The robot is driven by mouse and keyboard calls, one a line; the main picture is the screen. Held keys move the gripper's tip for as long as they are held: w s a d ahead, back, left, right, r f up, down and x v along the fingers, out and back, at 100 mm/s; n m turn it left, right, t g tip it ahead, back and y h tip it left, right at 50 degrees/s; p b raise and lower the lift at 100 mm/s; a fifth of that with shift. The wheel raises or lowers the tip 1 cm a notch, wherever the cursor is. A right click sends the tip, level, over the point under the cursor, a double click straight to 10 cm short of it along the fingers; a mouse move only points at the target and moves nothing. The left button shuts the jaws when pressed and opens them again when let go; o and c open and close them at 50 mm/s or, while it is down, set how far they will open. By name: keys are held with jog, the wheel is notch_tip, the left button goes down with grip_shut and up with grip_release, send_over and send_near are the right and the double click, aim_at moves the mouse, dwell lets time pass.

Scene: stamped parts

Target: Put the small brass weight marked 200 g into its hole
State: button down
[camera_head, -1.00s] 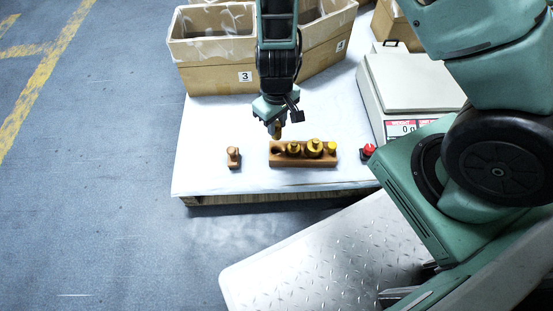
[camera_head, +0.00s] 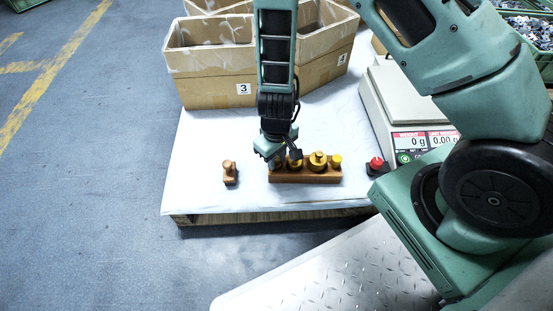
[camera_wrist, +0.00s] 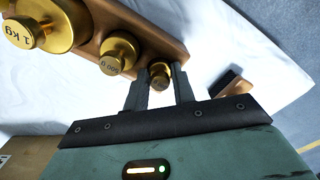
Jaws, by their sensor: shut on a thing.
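My gripper (camera_head: 274,157) is down over the left end of the wooden weight block (camera_head: 312,178). In the wrist view its fingers (camera_wrist: 160,84) are shut on a small brass weight (camera_wrist: 160,72), whose mark I cannot read. The weight is at the block's end, by the hole place there; its base is hidden, so I cannot tell how deep it sits. In the wrist view the block (camera_wrist: 165,45) also holds a brass weight marked 500 g (camera_wrist: 119,52) beside it and a larger one marked 1 kg (camera_wrist: 60,25).
A small wooden piece (camera_head: 230,174) stands left of the block. A red button (camera_head: 376,163) is to the right, near the scale (camera_head: 410,95). Cardboard boxes (camera_head: 205,88) stand behind. The white table's front left is clear.

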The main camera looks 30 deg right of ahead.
jog(key=shift+f+b, duration=0.4)
jog(key=shift+f, duration=0.25)
jog(key=c, duration=1.2)
grip_release()
jog(key=shift+f, duration=0.1)
jog(key=shift+c, duration=0.2)
jog(key=shift+o, duration=0.4)
notch_tip(320, 180, up, 13)
jog(key=p, duration=0.8)
jog(key=s+a+r+n+y, duration=0.1)
jog(key=s+a+r, duration=0.25)
jog(key=r, duration=0.35)
jog(key=s+a+r+n+y, duration=0.1)
jog(key=s+a+r, duration=0.1)
jog(key=a+r, duration=0.4)
jog(key=s+d+r+n+h, duration=0.1)
jog(key=s+d+r+n, duration=0.1)
jog(key=s+r, duration=0.9)
jog(key=shift+s+d+r, duration=0.25)
jog(key=shift+d+r, duration=0.15)
jog(key=shift+d, duration=0.25)
